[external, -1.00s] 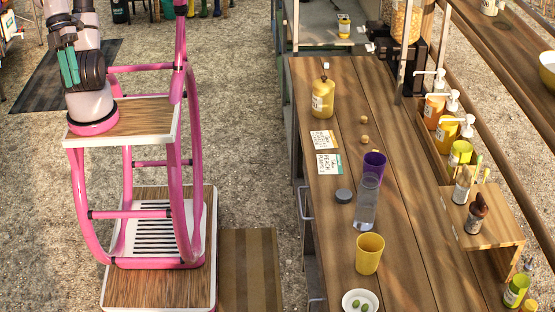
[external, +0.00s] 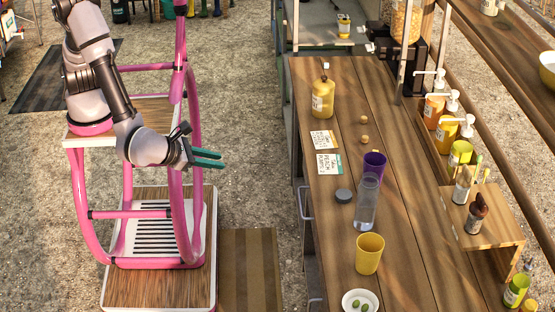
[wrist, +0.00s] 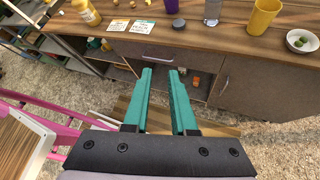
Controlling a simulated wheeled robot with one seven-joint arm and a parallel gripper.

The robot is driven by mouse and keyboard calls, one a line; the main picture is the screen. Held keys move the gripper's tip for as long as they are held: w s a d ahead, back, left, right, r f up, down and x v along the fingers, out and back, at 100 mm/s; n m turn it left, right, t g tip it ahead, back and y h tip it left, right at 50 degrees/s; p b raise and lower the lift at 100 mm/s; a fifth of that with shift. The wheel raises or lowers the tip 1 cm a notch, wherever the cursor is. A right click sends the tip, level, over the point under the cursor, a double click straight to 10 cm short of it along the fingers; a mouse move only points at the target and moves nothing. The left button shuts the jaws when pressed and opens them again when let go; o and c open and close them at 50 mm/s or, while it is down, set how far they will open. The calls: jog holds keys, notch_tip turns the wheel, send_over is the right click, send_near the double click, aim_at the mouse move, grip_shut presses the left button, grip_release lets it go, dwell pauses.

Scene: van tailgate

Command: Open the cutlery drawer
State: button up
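The drawer in the counter's side shows in the wrist view as a grey-brown front (wrist: 190,58) just under the worktop, and it looks shut. In the external view a metal bar handle (external: 306,204) shows on the counter's left side; the drawer front there is hidden by the steep angle. I cannot read which drawer holds cutlery. My gripper (external: 222,158) has two teal fingers and stands out over the ground to the left of the counter, well apart from it. In the wrist view my gripper (wrist: 161,72) is open and empty, its fingers pointing at the drawer area.
The wooden worktop (external: 400,250) carries a purple cup (external: 375,163), a clear tumbler (external: 366,205), a yellow cup (external: 369,254) and a white dish (external: 347,299) near its edge. Open shelving (wrist: 202,88) lies below the drawer. The ground between me and the counter is clear.

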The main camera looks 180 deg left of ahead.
jog(key=s+a+f+m+g+y, duration=0.1)
jog(key=s+a+f+m, duration=0.2)
jog(key=a+f, duration=0.3)
jog(key=s+a+f+m+g+y, duration=0.1)
jog(key=s+a+f+m, duration=0.25)
jog(key=f, duration=0.45)
jog(key=m+t+y, duration=0.1)
jog(key=m+y, duration=0.2)
jog(key=m, duration=0.7)
send_near(300, 201)
jog(key=shift+n, duration=0.25)
jog(key=x, duration=1)
jog(key=shift+a+f, duration=0.1)
jog(key=shift+f, duration=0.1)
grip_shut()
